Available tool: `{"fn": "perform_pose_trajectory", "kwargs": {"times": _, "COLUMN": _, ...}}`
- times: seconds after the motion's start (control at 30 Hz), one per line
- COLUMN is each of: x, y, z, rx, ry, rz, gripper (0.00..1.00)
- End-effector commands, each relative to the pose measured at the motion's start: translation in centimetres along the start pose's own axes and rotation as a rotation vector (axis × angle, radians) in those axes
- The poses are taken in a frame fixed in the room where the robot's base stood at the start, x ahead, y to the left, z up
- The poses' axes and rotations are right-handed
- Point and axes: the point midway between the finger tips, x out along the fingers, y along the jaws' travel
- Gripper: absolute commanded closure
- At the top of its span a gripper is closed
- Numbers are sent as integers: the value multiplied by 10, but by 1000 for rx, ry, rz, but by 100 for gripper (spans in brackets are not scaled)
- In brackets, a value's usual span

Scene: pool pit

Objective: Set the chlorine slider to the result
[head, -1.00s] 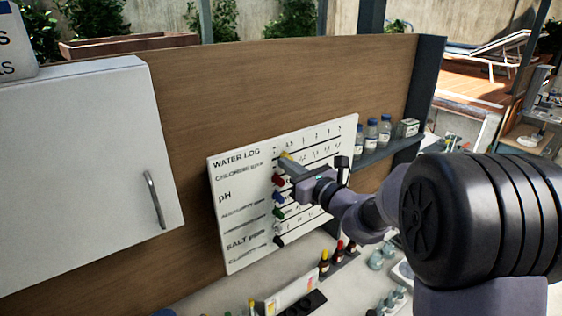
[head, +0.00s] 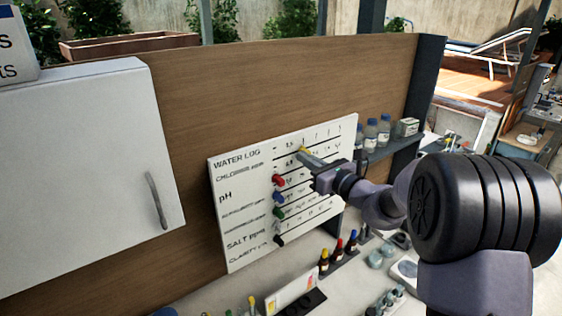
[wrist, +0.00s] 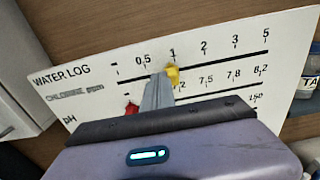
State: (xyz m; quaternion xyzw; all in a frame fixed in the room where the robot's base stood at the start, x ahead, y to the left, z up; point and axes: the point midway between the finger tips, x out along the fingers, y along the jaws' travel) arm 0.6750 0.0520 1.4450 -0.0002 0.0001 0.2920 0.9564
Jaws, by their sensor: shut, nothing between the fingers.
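The water log board (head: 225,200) hangs on the wooden panel and also shows in the wrist view (wrist: 90,88). Its chlorine row is a dark slot with the marks -, 0.5, 1, 2, 3 and 5 above it. The yellow chlorine slider (wrist: 173,75) is just below the 1 mark; in the head view the yellow slider (head: 304,149) shows at my fingertips. My gripper (wrist: 160,76) is shut and empty, its fingertips against or very close to the slider's left side. It also shows in the head view (head: 305,156).
A red slider (wrist: 131,108) sits at the left end of the pH row. Blue (head: 278,197), green (head: 279,212) and black (head: 279,240) sliders sit below it. Bottles (head: 371,133) stand on a shelf right of the board. Dropper bottles (head: 324,262) stand below.

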Motion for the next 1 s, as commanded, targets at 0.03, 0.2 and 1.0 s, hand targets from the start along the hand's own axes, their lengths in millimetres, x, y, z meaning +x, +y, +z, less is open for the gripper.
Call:
{"fn": "perform_pose_trajectory", "kwargs": {"times": 0.03, "x": 0, "y": -4, "z": 0, "rx": 0, "ry": 0, "rz": -1, "gripper": 100}}
{"fn": "perform_pose_trajectory", "kwargs": {"times": 0.2, "x": 0, "y": -14, "z": 0, "rx": 1, "ry": 0, "rz": -1, "gripper": 100}}
{"fn": "perform_pose_trajectory", "kwargs": {"times": 1.0, "x": 0, "y": -48, "z": 0, "rx": 0, "ry": -1, "rz": 0, "gripper": 100}}
